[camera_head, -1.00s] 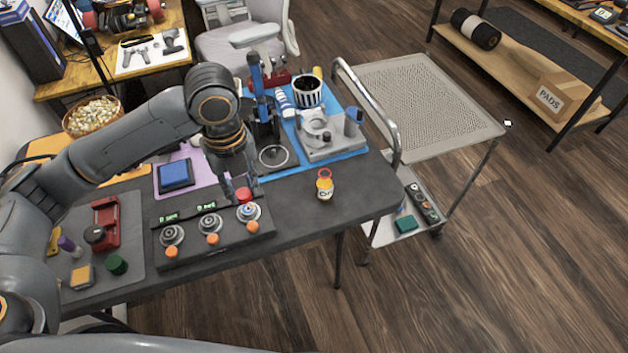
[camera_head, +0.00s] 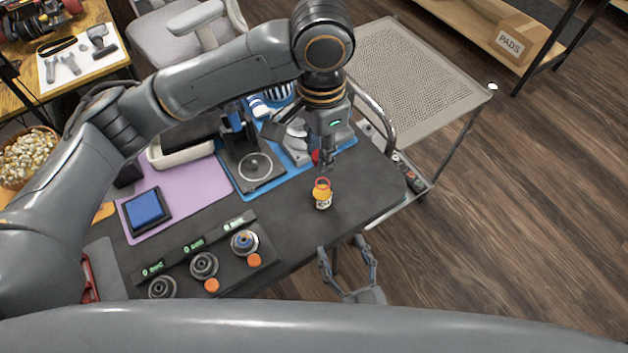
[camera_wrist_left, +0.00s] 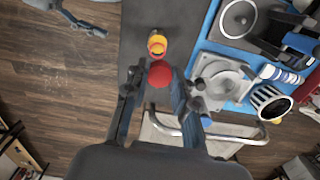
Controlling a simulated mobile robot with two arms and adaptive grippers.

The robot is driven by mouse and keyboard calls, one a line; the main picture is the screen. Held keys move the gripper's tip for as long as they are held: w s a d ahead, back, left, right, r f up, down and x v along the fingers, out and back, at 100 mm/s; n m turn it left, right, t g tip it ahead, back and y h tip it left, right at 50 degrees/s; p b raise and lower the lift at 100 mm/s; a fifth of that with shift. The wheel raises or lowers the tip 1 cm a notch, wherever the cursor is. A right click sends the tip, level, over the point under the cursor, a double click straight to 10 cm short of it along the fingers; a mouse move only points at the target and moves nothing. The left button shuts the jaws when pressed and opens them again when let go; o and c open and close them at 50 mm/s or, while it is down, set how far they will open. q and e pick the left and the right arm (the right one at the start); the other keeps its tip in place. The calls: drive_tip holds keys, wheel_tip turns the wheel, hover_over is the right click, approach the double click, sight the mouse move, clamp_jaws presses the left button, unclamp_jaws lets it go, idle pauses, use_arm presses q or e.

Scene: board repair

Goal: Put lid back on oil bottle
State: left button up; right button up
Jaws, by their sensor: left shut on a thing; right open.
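The oil bottle (camera_head: 322,199) stands upright on the dark table near its right end, with an orange-yellow upper part and a red ring at its open top. My left gripper (camera_head: 325,166) is shut on the red lid (camera_head: 316,156) and holds it above and just behind the bottle, apart from it. In the left wrist view the round red lid (camera_wrist_left: 160,74) sits between the fingertips, with the bottle (camera_wrist_left: 157,42) close beyond it. My right gripper (camera_head: 347,258) is open and empty, low in front of the table's front edge.
A control box with several dials (camera_head: 204,265) lies to the left of the bottle. A blue mat (camera_head: 297,169) with a grey machine part (camera_wrist_left: 217,82) lies behind. A metal cart (camera_head: 415,80) stands to the right. The tabletop around the bottle is clear.

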sight(325, 201)
drive_tip(key=r, duration=0.3)
drive_tip(key=shift+w+a+t, duration=0.2)
drive_tip(key=shift+t, duration=0.2)
drive_tip(key=shift+w+f, duration=0.1)
drive_tip(key=x, duration=1.2)
clamp_jaws()
